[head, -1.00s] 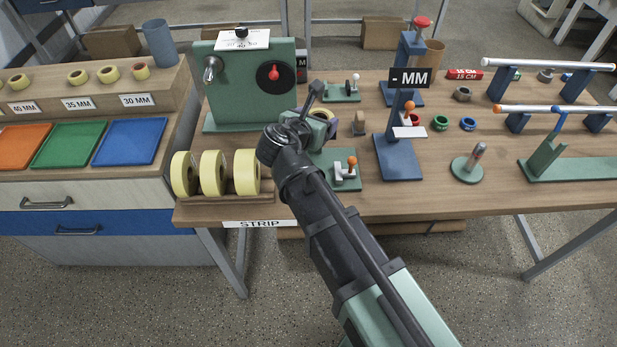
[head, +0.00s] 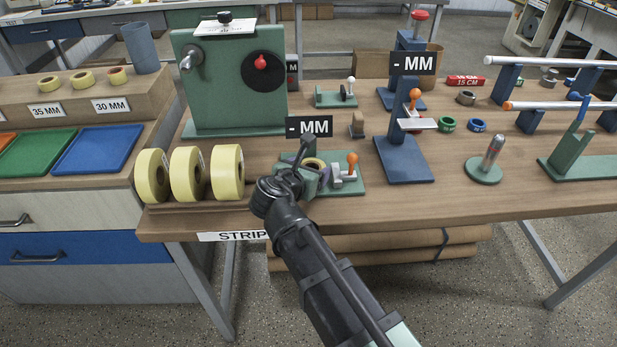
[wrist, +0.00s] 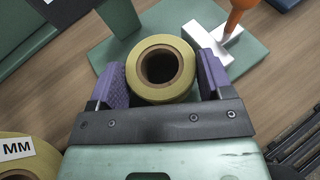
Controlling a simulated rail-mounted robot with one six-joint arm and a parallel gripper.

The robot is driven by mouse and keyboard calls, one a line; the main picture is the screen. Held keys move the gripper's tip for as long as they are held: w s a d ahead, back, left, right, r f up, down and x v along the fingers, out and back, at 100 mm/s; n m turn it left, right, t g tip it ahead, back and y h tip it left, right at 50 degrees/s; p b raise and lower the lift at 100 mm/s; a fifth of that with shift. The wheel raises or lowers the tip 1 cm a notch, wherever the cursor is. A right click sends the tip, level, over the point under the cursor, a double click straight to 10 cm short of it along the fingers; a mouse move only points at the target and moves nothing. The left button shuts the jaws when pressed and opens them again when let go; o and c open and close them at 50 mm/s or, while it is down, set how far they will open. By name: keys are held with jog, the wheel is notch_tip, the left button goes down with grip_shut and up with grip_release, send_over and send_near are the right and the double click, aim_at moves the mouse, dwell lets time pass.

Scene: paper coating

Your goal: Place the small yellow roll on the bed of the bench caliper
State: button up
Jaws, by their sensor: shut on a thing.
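My gripper (head: 307,172) is shut on the small yellow roll (head: 313,162). In the wrist view the roll (wrist: 160,97) sits between the two purple finger pads of my gripper (wrist: 163,72), its brown core facing the camera. The bench caliper (head: 350,186) is a green base with a grey jaw block and an orange-knobbed lever. In the wrist view its base (wrist: 255,55) lies beyond the roll, with the pale jaw block (wrist: 213,42) close to the right finger. The roll is at the left part of the caliper; I cannot tell whether it touches the bed.
Large yellow strip rolls (head: 227,172) stand on a rack left of my gripper. A tall green device (head: 220,110) stands behind it. A blue stand (head: 404,160) rises right of the caliper. A "- MM" display (head: 309,127) is just behind the caliper.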

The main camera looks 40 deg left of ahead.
jog(key=shift+f, duration=0.15)
jog(key=o, duration=0.7)
jog(key=shift+c, duration=0.2)
